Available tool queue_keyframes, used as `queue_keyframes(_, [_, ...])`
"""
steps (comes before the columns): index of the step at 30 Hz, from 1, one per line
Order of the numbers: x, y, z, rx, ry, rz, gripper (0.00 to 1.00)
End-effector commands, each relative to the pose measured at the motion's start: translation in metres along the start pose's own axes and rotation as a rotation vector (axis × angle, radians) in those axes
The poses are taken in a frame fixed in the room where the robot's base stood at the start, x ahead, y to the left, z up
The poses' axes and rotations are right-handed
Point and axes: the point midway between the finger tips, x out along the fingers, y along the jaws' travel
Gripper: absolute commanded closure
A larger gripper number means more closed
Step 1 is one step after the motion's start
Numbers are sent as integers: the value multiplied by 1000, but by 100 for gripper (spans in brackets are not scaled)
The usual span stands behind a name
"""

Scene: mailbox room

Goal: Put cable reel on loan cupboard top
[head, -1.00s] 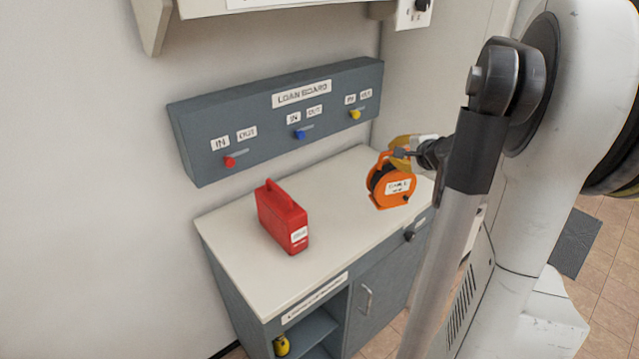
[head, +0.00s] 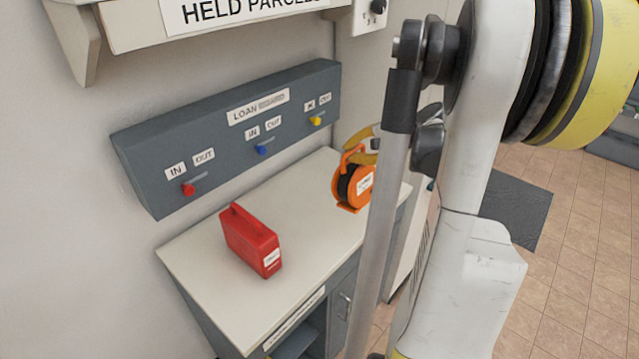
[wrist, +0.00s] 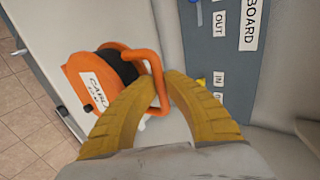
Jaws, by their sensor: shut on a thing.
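The orange cable reel (head: 347,194) with a black drum and white label is at the right end of the white loan cupboard top (head: 310,240). I cannot tell whether it rests on the surface or hangs just over it. My gripper (head: 368,142), with yellow fingers, is at the reel's upper handle, partly hidden behind my arm. In the wrist view my gripper (wrist: 158,100) is closed around the orange handle of the cable reel (wrist: 85,75), and the reel hangs beyond the fingertips.
A red case (head: 250,240) stands on the cupboard top, left of the reel. The grey loan board (head: 235,125) with red, blue and yellow sliders is on the wall behind. A held parcels shelf (head: 130,35) juts out above. Bare top lies between case and reel.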

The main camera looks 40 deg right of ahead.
Motion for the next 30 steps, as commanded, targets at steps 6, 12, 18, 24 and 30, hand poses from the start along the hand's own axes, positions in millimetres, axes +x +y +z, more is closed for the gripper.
queue_keyframes(6, [41, -2, 15, -4, -4, -2, 100])
queue_keyframes(12, [84, -5, 32, -3, -3, -3, 100])
queue_keyframes(18, [112, -7, 42, 0, -1, -3, 100])
queue_keyframes(24, [121, -6, 44, 0, 0, -3, 100])
queue_keyframes(30, [136, 13, 44, 1, 1, -3, 100])
